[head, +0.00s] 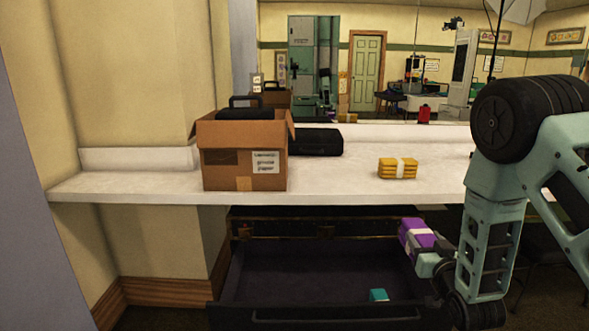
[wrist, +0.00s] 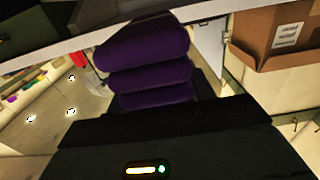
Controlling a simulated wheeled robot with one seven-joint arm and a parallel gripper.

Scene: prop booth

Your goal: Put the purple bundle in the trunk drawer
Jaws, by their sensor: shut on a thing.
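The purple bundle (head: 416,234), with a pale band around it, is in my gripper (head: 428,258) at the right side of the open drawer in the head view. In the wrist view the purple bundle (wrist: 150,70) shows as stacked purple folds close to the camera; the fingertips are hidden there. My gripper is shut on it. The trunk drawer (head: 310,318) is dark, pulled open below the white counter. The bundle appears above the drawer's right part; I cannot tell its exact height. A small teal item (head: 378,295) lies inside the drawer near its front.
A cardboard box (head: 235,170) and a black case (head: 316,142) stand on the white counter (head: 130,186). A yellow bundle (head: 398,168) with a white band lies to their right. The counter overhangs the trunk. Most of the drawer floor is clear.

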